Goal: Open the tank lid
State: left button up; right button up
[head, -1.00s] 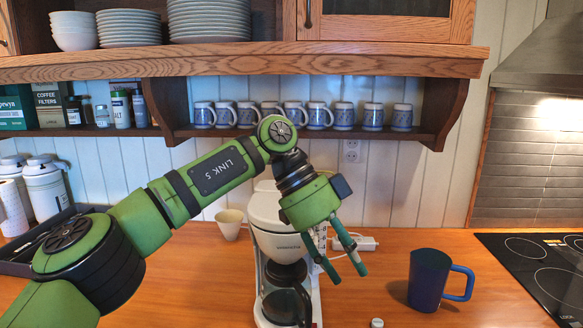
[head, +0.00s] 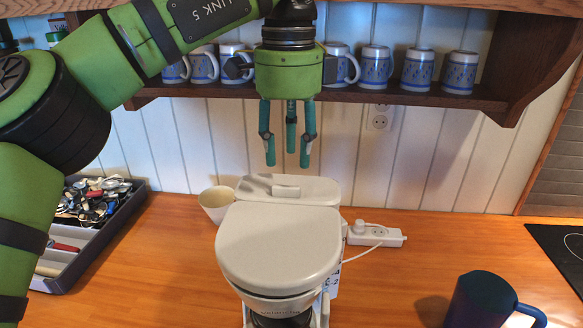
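A white coffee maker (head: 278,250) stands on the wooden counter in the head view. Its tank lid (head: 318,190) is the flat white cover at the back of the machine, with a small raised handle (head: 286,190) on top. The lid looks shut. My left gripper (head: 287,160) hangs above the lid with its teal fingers pointing down. The fingers are spread apart, with nothing between them, and seem not to touch the lid. My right gripper is not in view.
A cream cup (head: 216,203) stands just left of the machine, and a power strip (head: 378,235) lies to its right. A dark blue mug (head: 480,303) is at the front right. A utensil tray (head: 95,246) is at the left. A shelf with several mugs (head: 376,68) is behind my gripper.

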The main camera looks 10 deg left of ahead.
aim_at(289, 188)
pick_arm(q)
jog(key=f, duration=0.1)
jog(key=s+f, duration=0.1)
jog(key=f, duration=0.1)
jog(key=shift+s+f+p, duration=0.15)
jog(key=shift+f+p, duration=0.1)
jog(key=shift+p, duration=0.1)
jog(key=shift+w+f, duration=0.2)
jog(key=shift+f, duration=0.3)
jog(key=shift+w+f, duration=0.2)
jog(key=shift+f, duration=0.5)
jog(key=shift+s, duration=0.1)
jog(key=c, duration=0.7)
grip_shut()
jog(key=shift+r, duration=0.1)
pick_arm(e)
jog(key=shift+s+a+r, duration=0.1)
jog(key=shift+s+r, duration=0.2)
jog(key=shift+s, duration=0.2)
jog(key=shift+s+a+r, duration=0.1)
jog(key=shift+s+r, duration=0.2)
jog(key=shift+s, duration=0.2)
